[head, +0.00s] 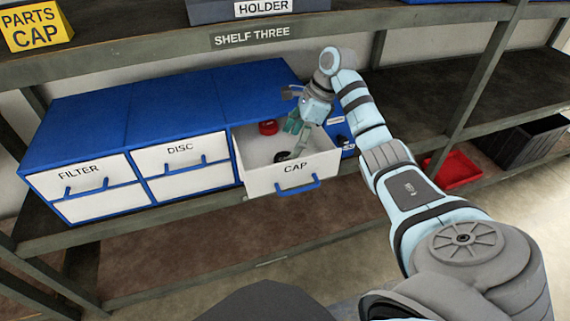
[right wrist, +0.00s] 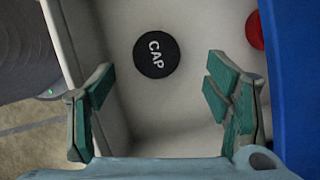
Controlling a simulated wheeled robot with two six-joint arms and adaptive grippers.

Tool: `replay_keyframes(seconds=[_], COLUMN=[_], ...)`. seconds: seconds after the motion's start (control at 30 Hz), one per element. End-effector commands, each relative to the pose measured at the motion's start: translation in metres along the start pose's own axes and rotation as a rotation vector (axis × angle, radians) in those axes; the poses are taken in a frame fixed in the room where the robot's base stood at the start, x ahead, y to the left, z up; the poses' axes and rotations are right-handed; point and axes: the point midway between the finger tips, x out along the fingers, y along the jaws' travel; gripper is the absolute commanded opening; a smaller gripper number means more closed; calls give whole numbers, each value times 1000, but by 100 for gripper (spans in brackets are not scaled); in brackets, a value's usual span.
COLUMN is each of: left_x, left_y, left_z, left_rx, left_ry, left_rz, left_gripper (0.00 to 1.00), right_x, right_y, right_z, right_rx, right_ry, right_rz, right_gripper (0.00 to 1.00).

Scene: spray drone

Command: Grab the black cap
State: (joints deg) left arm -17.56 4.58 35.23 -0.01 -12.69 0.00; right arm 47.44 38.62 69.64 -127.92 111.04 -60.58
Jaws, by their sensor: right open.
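The black cap (right wrist: 157,54) is a round disc with the white word CAP on it. It lies flat on the floor of the open white CAP drawer (head: 262,178). In the head view the black cap (head: 282,157) shows small and partly hidden near the drawer's front wall. My right gripper (head: 298,127) points down over the drawer. In the right wrist view its fingers (right wrist: 162,100) are open and spread wide, with nothing between them. The cap is apart from both fingers, above the gap between them in that picture. My left gripper is not in view.
A red cap (head: 268,127) lies toward the drawer's back, also at the right wrist view's edge (right wrist: 255,30). The blue cabinet (head: 130,115) has closed FILTER and DISC drawers. The upper shelf (head: 150,50) runs above it. A red tray (head: 455,172) stands at right.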

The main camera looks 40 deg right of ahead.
Motion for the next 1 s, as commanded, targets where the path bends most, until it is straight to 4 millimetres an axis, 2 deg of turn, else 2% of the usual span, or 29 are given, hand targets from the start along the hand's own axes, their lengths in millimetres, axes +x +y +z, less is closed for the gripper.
replay_keyframes(seconds=[0.17, 0.33, 0.53, 0.57, 0.83, 1.0], left_x=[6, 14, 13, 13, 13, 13], left_y=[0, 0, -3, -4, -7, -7], left_z=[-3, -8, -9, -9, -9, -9], left_rx=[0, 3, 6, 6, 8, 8], left_ry=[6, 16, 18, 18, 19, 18], left_rz=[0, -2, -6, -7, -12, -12], left_gripper=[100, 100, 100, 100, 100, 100], right_x=[21, 53, 56, 56, 56, 56], right_y=[3, 6, 6, 6, 6, 6], right_z=[-2, -2, -2, -2, -2, -3], right_rx=[1, 3, 3, 3, 4, 4], right_ry=[0, 0, 0, 0, 0, 0], right_rz=[1, 1, -2, -2, -2, -2], right_gripper=[72, 72, 72, 70, 28, 27])
